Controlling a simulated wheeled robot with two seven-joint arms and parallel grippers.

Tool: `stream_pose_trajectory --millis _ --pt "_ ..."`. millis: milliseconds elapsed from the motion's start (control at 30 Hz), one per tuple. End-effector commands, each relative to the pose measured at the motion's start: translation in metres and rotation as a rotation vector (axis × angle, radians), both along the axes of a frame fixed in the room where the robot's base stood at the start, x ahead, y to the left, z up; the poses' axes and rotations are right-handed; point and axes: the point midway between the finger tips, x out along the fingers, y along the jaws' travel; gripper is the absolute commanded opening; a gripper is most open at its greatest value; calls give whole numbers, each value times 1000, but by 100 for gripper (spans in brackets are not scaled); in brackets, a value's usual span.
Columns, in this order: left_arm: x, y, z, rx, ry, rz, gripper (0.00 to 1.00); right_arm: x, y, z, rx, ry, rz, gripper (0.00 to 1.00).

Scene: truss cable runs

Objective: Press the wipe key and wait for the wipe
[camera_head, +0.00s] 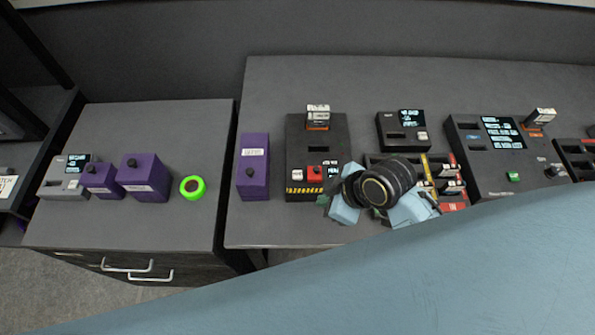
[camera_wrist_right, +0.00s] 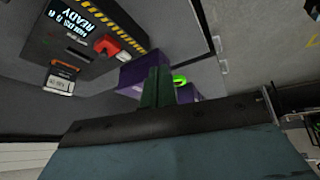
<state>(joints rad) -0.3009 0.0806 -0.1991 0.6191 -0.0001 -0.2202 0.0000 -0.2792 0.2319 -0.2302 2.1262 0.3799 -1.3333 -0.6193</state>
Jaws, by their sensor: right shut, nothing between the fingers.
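The black wipe box (camera_head: 297,150) stands on the middle table with a hazard-striped edge, a small lit screen and a cartridge (camera_head: 318,115) at its back. A red key (camera_head: 314,173) sits beside a white key (camera_head: 297,174) on its top; which is the wipe key I cannot read. In the right wrist view the screen (camera_wrist_right: 72,20) reads READY and the red key (camera_wrist_right: 107,45) shows clearly. My right gripper (camera_head: 376,190) is right of the box in the head view. Its green fingers (camera_wrist_right: 157,88) are shut, empty and apart from the keys. My left gripper is out of view.
Left of the box stands a purple box (camera_head: 253,168). A lower cabinet holds more purple boxes (camera_head: 143,178), a grey device (camera_head: 64,177) and a green ring (camera_head: 192,187). Other black devices (camera_head: 402,130) and a larger console (camera_head: 490,170) crowd the right.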

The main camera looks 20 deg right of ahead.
Motion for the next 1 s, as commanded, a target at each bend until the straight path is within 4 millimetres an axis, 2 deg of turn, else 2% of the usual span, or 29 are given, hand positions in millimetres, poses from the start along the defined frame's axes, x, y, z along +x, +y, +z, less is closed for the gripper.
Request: stream_pose_trajectory --millis 300,500,567,700,1000 --pt "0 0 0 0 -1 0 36 70 18 -11 12 -209 397 0" --pt "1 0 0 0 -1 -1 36 124 13 -8 -11 -391 609 0" --pt "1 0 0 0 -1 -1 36 135 11 -6 -19 -428 642 0" --pt "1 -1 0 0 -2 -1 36 147 8 -4 -30 -472 679 0" --pt "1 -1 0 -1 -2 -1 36 147 8 -4 -32 -477 684 0"
